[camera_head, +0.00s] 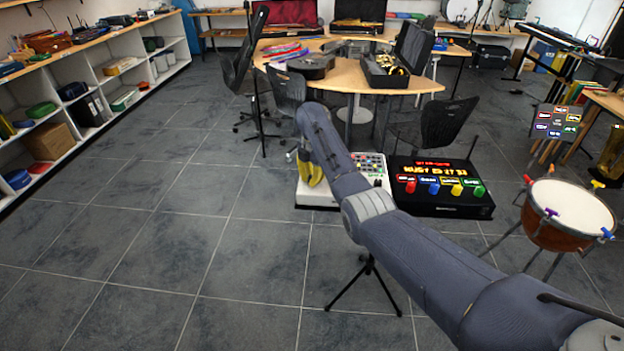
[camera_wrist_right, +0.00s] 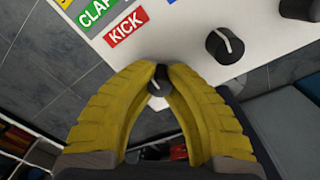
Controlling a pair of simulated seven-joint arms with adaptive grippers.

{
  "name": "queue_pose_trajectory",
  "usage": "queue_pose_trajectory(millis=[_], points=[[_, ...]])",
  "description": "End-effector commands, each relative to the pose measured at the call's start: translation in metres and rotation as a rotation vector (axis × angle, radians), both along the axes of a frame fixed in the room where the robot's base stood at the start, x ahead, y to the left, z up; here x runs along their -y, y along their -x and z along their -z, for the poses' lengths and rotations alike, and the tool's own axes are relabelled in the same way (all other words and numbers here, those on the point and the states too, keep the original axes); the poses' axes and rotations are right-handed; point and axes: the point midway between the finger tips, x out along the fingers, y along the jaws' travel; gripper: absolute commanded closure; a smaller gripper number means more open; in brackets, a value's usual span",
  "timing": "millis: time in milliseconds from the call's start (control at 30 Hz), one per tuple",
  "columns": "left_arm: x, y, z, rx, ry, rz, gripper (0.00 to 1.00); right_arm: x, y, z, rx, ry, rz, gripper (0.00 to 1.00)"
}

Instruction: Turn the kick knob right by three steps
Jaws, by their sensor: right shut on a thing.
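The drum machine is a white box (camera_head: 372,166) on a stand in the middle of the head view, partly hidden behind my right arm. In the right wrist view its white panel (camera_wrist_right: 185,45) carries a red KICK label (camera_wrist_right: 125,28) with a green CLAP label (camera_wrist_right: 98,12) beside it. The kick knob (camera_wrist_right: 158,82) is black with a pale pointer mark, near the panel edge. My right gripper (camera_wrist_right: 160,72) has yellow fingers closed around this knob; they also show in the head view (camera_head: 311,170). My left gripper is not in view.
Another black knob (camera_wrist_right: 225,44) sits on the panel, clear of my fingers. A black box with coloured knobs (camera_head: 441,188) stands right of the drum machine. A drum (camera_head: 568,214) stands at the far right. The floor at left is clear.

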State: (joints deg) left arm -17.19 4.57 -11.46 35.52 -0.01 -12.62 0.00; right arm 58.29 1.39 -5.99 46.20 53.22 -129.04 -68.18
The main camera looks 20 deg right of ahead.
Motion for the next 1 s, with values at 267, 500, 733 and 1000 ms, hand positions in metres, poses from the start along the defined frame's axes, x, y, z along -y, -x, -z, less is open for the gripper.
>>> queue_pose_trajectory(millis=[267,500,733,1000], points=[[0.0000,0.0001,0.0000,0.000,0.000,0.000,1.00,0.0024,-0.0009,-0.0023,0.004,0.003,0.163,1.00],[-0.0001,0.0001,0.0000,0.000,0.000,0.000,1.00,0.0029,-0.0005,-0.0026,0.003,0.004,0.387,1.00],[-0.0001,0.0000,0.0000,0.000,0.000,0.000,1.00,0.0035,0.0000,-0.0026,0.004,0.004,0.607,1.00],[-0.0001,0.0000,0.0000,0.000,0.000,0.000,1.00,0.0033,0.0006,-0.0026,0.004,0.004,0.865,1.00]])
